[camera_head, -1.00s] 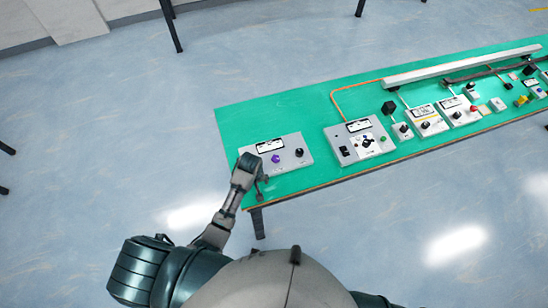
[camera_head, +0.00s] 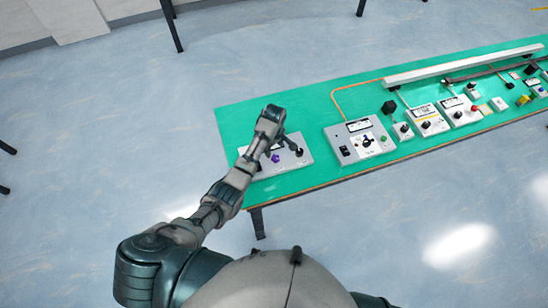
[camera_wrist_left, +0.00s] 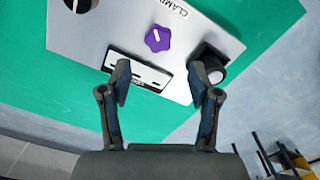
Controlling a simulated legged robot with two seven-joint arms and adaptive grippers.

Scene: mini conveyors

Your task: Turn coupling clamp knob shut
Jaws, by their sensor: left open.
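A light grey panel (camera_head: 300,163) lies at the left end of the green table. It carries a purple knob (camera_head: 275,158) and a black knob (camera_head: 299,152). My left gripper (camera_head: 284,138) is over the panel. In the left wrist view it (camera_wrist_left: 160,78) is open and empty, with the purple knob beyond and between its fingertips. The right fingertip overlaps a black part with a light round face (camera_wrist_left: 212,68); contact is unclear. My right gripper is out of view.
A second grey panel (camera_head: 342,132) stands to the right on the green table (camera_head: 240,115). Several small control boxes and a long white bar (camera_head: 440,70) lie farther right. The table's far left corner is bare.

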